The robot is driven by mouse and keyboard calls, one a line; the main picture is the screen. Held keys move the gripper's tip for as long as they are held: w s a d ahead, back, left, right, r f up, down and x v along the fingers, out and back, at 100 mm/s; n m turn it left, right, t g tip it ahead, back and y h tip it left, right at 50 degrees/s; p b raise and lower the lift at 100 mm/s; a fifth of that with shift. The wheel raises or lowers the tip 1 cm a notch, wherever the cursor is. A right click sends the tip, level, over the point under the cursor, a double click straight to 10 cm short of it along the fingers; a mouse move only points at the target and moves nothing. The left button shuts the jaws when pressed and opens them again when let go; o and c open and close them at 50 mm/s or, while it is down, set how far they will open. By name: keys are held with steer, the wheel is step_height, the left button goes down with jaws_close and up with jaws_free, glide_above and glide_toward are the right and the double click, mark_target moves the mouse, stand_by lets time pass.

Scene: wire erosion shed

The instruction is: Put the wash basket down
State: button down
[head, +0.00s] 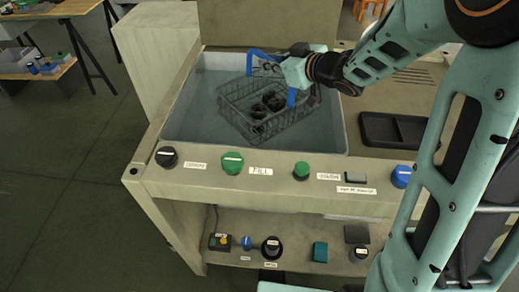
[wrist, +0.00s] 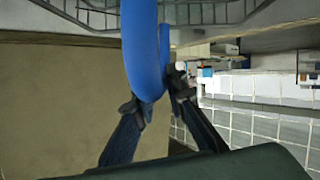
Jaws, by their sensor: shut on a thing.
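The wash basket (head: 238,98) is a grey wire mesh basket with a blue arched handle (head: 262,55). Several dark round parts (head: 268,102) lie in it. It is over or inside the wide grey-blue tank (head: 190,125) set in the bench; I cannot tell whether its base touches the tank floor. My gripper (head: 293,68) comes in from the right and is shut on the handle. In the wrist view the two dark fingertips (wrist: 155,97) close around the blue handle (wrist: 142,50), with the wire basket (wrist: 90,12) at the top edge.
The bench front carries a dark knob (head: 166,157), green knobs (head: 232,163) and a blue knob (head: 402,176). A black tray (head: 393,130) lies right of the tank. A lower shelf (head: 300,262) holds small labelled items. Open floor (head: 70,180) lies at left.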

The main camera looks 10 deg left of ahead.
steer(key=b, duration=0.3)
glide_above(264, 101)
steer(key=s+d, duration=0.2)
step_height(264, 101, down, 4)
steer(key=shift+w+a, duration=0.1)
steer(key=shift+a, duration=0.05)
steer(key=shift+f+b, duration=2.15)
steer(key=shift+f, duration=2.9)
steer(key=shift+f, duration=0.2)
steer(key=c, duration=1.9)
jaws_free()
steer(key=shift+f, duration=0.1)
steer(key=shift+c, duration=0.2)
